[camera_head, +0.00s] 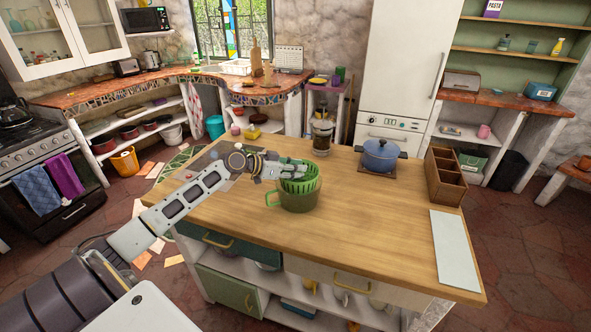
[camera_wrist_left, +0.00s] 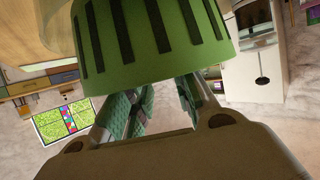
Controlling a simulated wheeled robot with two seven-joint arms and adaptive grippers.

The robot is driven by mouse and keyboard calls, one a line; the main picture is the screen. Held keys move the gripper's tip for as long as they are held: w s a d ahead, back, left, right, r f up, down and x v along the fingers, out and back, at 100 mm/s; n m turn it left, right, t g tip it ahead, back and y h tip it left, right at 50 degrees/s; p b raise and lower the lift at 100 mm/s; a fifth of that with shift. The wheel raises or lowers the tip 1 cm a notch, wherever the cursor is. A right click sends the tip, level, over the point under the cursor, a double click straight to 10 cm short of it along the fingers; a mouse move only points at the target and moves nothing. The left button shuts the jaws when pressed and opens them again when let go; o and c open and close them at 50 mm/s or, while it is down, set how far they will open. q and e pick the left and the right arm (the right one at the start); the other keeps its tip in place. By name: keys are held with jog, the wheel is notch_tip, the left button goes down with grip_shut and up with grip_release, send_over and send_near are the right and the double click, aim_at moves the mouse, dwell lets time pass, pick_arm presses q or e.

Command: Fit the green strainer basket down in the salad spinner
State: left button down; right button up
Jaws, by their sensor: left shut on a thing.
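The green strainer basket (camera_head: 312,182) is bright green with upright slots. It stands in or just over the mouth of the salad spinner (camera_head: 300,202), a darker olive-green bowl with a side handle. The basket's upper part shows above the spinner's rim; its lower part is hidden, so I cannot tell how deep it sits. My left gripper (camera_head: 291,169) reaches in from the left and is shut on the basket's near-left upper side. In the left wrist view the slotted basket (camera_wrist_left: 150,40) fills the top, with the gripper fingers (camera_wrist_left: 160,108) against its edge. My right gripper is not in view.
The spinner stands on the wooden island counter (camera_head: 370,235). A blue pot (camera_head: 380,156) stands behind right, beside a wooden divided box (camera_head: 444,178). A pale board (camera_head: 454,248) lies at the right edge. The counter's middle right is clear.

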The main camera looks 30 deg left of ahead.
pick_arm(q)
jog(key=shift+f, duration=0.1)
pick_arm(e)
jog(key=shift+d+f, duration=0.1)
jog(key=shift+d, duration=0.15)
pick_arm(q)
jog(key=shift+f+b, duration=0.3)
jog(key=shift+f, duration=0.05)
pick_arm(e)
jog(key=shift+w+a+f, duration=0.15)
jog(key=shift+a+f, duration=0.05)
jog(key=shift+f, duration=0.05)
pick_arm(q)
jog(key=shift+f, duration=0.2)
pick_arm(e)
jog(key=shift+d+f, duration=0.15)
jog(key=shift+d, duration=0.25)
pick_arm(q)
jog(key=shift+f+b, duration=0.35)
jog(key=shift+b, duration=0.05)
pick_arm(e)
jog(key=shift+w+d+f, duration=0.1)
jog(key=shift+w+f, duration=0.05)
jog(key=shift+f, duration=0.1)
